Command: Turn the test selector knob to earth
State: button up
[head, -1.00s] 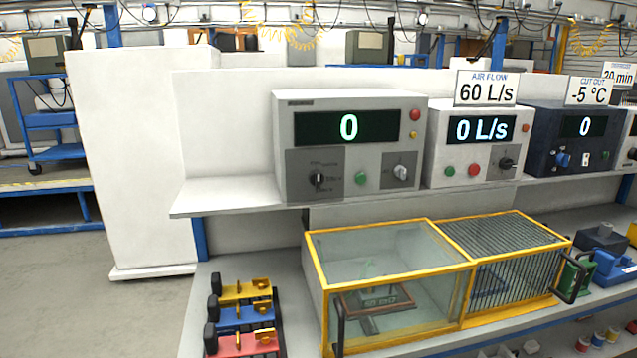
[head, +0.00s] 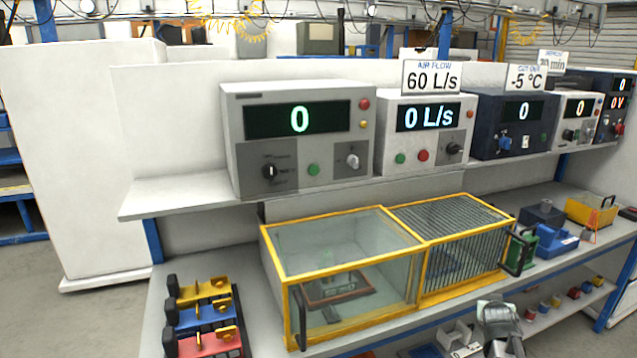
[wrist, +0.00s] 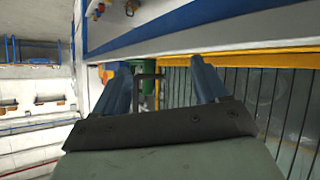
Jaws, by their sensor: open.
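The grey tester box (head: 298,135) stands on the shelf and its display reads 0. A black selector knob (head: 268,171) is on its lower left dark panel, with a light pointer mark that looks about upright. The labels around it are too small to read, so I cannot tell which is earth. A second, grey knob (head: 352,161) is at its lower right. My gripper (wrist: 160,74) is open and empty in the wrist view, near the yellow-framed barred cage. In the head view, part of my arm (head: 497,320) shows low at right, well away from the knob.
Other instruments stand right of the tester, including a white air flow box (head: 425,130) and a dark box (head: 512,125). Below the shelf (head: 180,195) is the yellow-framed glass and barred cage (head: 345,250). Coloured locks (head: 203,315) stand left of it.

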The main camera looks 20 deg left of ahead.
jog(key=w+a+r+t, duration=0.2)
jog(key=r, duration=0.5)
jog(key=w+a+r+t, duration=0.1)
jog(key=w+r, duration=0.1)
jog(key=r, duration=0.4)
jog(key=a+r+n+t+y, duration=0.2)
jog(key=a+r+y, duration=0.1)
jog(key=a+r, duration=0.75)
jog(key=n+g+y, duration=0.4)
jog(key=n+y, duration=0.5)
jog(key=y, duration=0.2)
send_near(271, 174)
jog(key=x, duration=1)
jog(key=shift+d+f, duration=0.1)
jog(key=shift+c, duration=0.4)
